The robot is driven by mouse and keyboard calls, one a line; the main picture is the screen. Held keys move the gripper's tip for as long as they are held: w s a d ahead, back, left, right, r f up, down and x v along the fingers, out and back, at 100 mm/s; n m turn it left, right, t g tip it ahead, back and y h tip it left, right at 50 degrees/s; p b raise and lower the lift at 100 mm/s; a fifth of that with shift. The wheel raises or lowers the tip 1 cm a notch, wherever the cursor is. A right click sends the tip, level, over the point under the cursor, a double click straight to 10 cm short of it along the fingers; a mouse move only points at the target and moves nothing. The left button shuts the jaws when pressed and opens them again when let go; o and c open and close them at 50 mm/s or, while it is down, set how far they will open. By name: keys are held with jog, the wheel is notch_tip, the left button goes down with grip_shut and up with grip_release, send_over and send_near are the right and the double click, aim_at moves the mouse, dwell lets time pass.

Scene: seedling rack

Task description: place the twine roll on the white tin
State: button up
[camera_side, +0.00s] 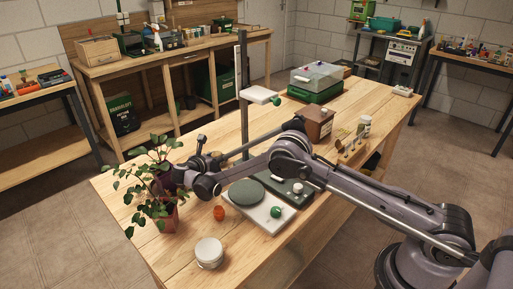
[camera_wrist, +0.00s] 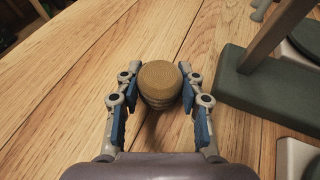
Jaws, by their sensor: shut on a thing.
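The twine roll (camera_wrist: 158,84), a tan round roll with a ridged side, sits between the fingertips of my gripper (camera_wrist: 158,92) in the wrist view. The blue-padded fingers are shut on it, one on each side. In the side view my gripper is at the left part of the bench, largely hidden by plant leaves, and I cannot make out the roll there. The white tin (camera_side: 209,252) stands upright near the bench's front edge, apart from my gripper and nearer the camera. Nothing lies on its pale top.
A leafy potted plant (camera_side: 152,190) stands close beside my gripper. A small orange-red object (camera_side: 219,213) lies behind the tin. A white scale-like device with a dark green round pad (camera_side: 246,192) is to the right. A tall post (camera_side: 243,85) rises behind. Bare wood surrounds the tin.

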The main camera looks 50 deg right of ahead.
notch_tip(320, 180, up, 8)
jog(key=shift+r, duration=0.15)
jog(key=shift+s+r+t, duration=0.15)
jog(key=shift+r+t, duration=0.15)
jog(key=shift+r, duration=0.45)
jog(key=s+a+r+n+t+y, duration=0.2)
jog(key=s+r+n+t+y, duration=0.25)
jog(key=s, duration=0.65)
jog(key=s+a+r+n+t+y, duration=0.1)
jog(key=s+r+n+t+y, duration=0.4)
jog(key=s, duration=0.7)
jog(key=g+h, duration=0.2)
jog(key=g, duration=0.1)
send_over(217, 153)
jog(key=shift+m, duration=0.25)
jog(key=f, duration=0.9)
jog(key=shift+s+a+f, duration=0.15)
jog(key=shift+s+f, duration=0.05)
jog(key=shift+s, duration=0.2)
jog(key=shift+w+f, duration=0.35)
jog(key=shift+f, duration=4.95)
